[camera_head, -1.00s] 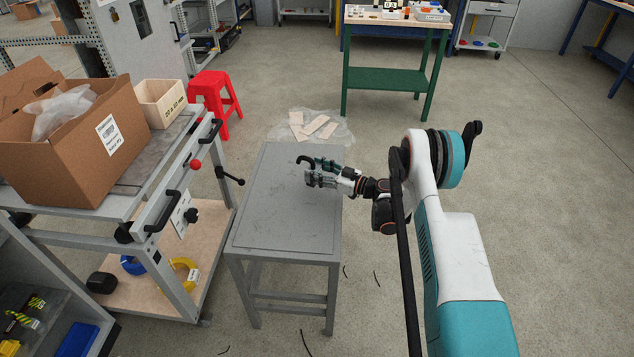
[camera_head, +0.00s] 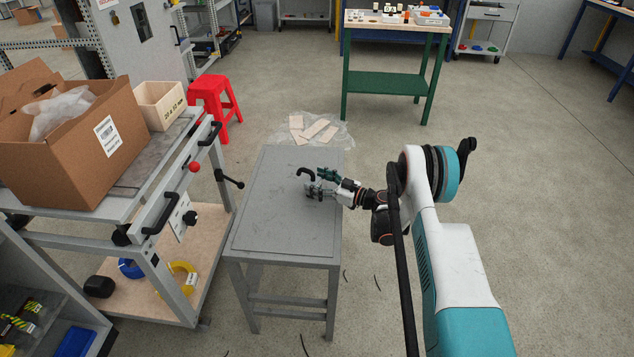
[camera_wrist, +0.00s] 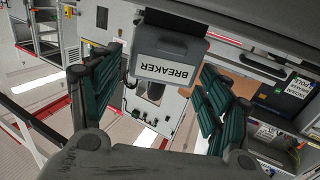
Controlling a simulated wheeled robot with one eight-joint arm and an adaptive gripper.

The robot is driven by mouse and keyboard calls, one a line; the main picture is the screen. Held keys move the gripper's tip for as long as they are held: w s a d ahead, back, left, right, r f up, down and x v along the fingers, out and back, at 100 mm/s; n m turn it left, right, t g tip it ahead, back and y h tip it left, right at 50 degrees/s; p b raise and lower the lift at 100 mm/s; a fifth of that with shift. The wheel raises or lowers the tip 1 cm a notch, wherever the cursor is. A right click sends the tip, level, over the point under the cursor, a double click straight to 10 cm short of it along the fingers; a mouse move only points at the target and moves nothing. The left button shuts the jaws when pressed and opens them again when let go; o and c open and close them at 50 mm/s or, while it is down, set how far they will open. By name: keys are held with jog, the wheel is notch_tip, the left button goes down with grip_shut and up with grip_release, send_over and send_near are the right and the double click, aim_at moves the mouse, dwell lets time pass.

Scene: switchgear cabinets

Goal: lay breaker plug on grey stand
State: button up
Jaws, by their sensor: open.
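The grey stand (camera_head: 285,225) is a low metal table in the middle of the head view. My gripper (camera_head: 317,182) is over the far right part of its top, reaching in from the right with its dark green fingers spread. The breaker plug shows in the wrist view as a grey block with a white BREAKER label (camera_wrist: 168,68), upside down in the picture, between the spread fingers. In the head view its black curved handle (camera_head: 307,171) stands out at the fingertips. The rest of the plug is hard to tell from the grey top, and its contact with the stand is unclear.
A trolley with a cardboard box (camera_head: 75,145) and a wooden box (camera_head: 160,104) stands close to the left. A red stool (camera_head: 215,105) and plastic sheeting with boards (camera_head: 315,130) lie beyond. The near part of the stand top is clear.

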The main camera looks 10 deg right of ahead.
jog(key=p+v, duration=0.1)
jog(key=v, duration=1.1)
